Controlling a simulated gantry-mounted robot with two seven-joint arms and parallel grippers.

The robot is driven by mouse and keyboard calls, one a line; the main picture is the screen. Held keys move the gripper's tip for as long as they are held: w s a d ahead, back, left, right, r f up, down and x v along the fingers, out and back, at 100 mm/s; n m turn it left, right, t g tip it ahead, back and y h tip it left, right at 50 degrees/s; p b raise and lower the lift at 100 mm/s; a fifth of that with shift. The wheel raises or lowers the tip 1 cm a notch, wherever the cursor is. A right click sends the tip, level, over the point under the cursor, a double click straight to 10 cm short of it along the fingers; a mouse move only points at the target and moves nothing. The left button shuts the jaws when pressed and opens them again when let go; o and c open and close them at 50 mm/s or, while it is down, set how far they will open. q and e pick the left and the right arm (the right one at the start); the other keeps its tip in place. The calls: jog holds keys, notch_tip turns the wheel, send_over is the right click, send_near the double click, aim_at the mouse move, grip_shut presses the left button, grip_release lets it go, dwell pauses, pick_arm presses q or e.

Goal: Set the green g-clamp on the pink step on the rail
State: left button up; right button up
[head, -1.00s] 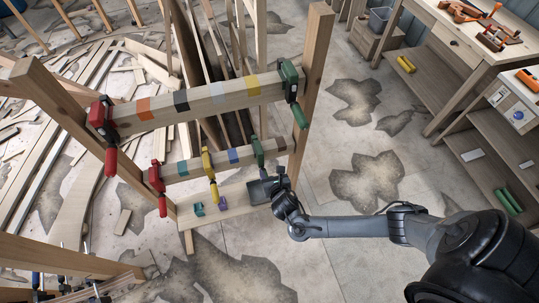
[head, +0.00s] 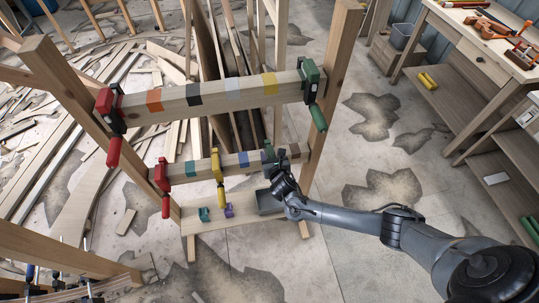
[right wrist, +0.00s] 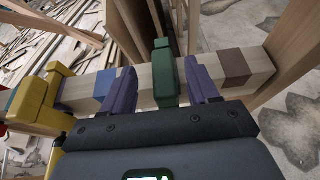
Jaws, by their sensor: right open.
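A green g-clamp (head: 268,153) sits on the lower rail (head: 180,178), right of the blue step. It also shows in the right wrist view (right wrist: 163,75), between two purple fingers. My right gripper (head: 277,172) is open around this clamp, one finger on each side, as the right wrist view (right wrist: 160,78) shows. A dull brown step (right wrist: 235,68) is on the rail to the clamp's right; I cannot make out a clearly pink step. Another green clamp (head: 310,82) hangs at the upper rail's right end. My left gripper is not in view.
A yellow clamp (head: 218,175) and a red clamp (head: 162,180) sit on the lower rail. Another red clamp (head: 108,112) is on the upper rail (head: 215,93). A board below holds small teal (head: 204,214) and purple (head: 228,210) pieces and a grey box (head: 270,203).

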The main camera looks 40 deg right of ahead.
aim_at(271, 151)
jog(key=shift+b+x, duration=0.65)
jog(key=shift+x, duration=1.55)
jog(key=shift+s+d+f, duration=0.1)
jog(key=shift+s+d, duration=0.05)
jog(key=shift+c, duration=0.2)
grip_shut()
